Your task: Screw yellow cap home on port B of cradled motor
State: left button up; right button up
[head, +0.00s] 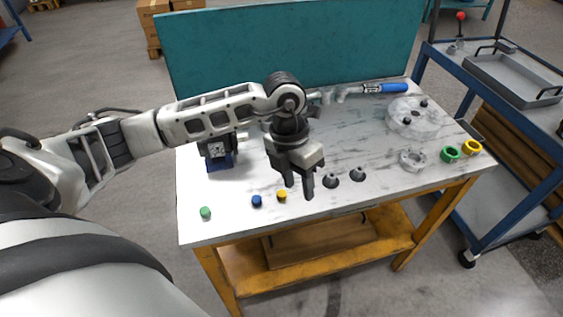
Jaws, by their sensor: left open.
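The small yellow cap (281,195) stands on the white table near its front edge. My left gripper (297,190) is open and points down, with its fingertips just to the right of the yellow cap. The jaws look empty. The dark motor (216,147) sits in a blue cradle (222,164) at the left of the table. My left arm passes above and behind it and hides part of it. I cannot make out port B. My right gripper is not in view.
A blue cap (256,201) and a green cap (205,212) stand left of the yellow one. Two dark fittings (331,181) stand right of the gripper. A blue-handled tool (392,88) lies behind.

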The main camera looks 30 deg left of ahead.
pick_arm(q)
jog(key=r+y, duration=0.1)
jog(key=y, duration=0.1)
send_over(282, 193)
jog(key=shift+a+f+n+b, duration=0.1)
jog(key=shift+f+n+b, duration=0.2)
jog(key=shift+b, duration=0.1)
notch_tip(282, 193, down, 6)
jog(key=b, duration=0.4)
jog(key=shift+f+b, duration=0.35)
jog(key=shift+b, duration=0.2)
jog(key=shift+f+b, duration=0.5)
jog(key=shift+f, duration=0.1)
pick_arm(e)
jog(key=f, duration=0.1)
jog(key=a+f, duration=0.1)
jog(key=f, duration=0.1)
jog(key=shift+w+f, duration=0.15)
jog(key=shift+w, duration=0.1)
